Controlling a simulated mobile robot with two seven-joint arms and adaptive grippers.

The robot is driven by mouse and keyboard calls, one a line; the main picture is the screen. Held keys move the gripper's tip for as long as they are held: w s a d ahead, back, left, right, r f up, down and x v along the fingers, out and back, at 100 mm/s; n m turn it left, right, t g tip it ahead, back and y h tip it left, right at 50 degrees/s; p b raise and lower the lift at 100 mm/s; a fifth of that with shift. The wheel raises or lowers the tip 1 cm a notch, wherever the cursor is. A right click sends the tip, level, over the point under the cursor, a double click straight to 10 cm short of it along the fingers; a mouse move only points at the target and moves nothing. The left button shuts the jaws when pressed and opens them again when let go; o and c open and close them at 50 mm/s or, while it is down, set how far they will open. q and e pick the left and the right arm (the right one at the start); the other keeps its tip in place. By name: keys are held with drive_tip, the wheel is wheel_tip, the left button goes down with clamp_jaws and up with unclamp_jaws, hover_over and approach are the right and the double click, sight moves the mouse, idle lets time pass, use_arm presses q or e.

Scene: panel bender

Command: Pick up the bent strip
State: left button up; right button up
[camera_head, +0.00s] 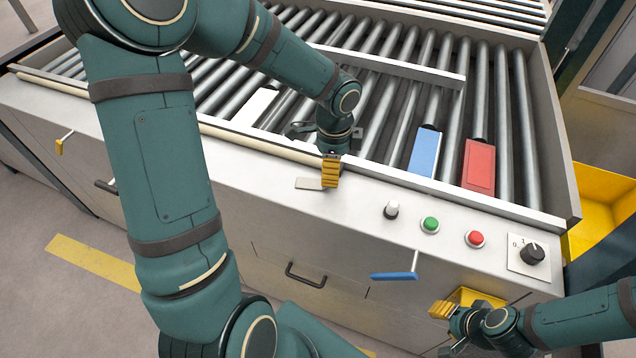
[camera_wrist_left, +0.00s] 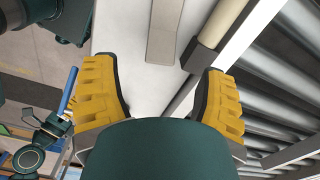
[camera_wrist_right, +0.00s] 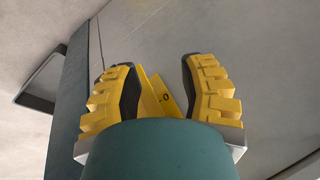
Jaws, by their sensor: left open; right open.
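A small flat pale grey strip (camera_head: 310,184) lies on the metal ledge at the front of the roller table; it looks like the bent strip, but I cannot make out its bend. My left gripper (camera_head: 330,172) is above the ledge, over the strip's right end, and hides part of it. In the left wrist view the strip (camera_wrist_left: 164,35) lies beyond and between the open, empty fingers (camera_wrist_left: 160,70). My right gripper (camera_head: 441,310) is low in front of the cabinet. The right wrist view shows its fingers (camera_wrist_right: 157,85) open.
Behind the ledge are rollers (camera_head: 403,95) with a white sheet (camera_head: 257,106), a blue block (camera_head: 425,152) and a red block (camera_head: 479,165). Buttons (camera_head: 430,225) and a knob (camera_head: 532,253) sit right of the strip. A blue-handled lever (camera_head: 393,276) sticks out in front.

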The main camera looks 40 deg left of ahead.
sight(316, 180)
use_arm(q)
drive_tip(key=shift+a+f+b, duration=0.2)
drive_tip(key=shift+f+b, duration=0.35)
drive_tip(key=shift+f, duration=2.45)
clamp_jaws()
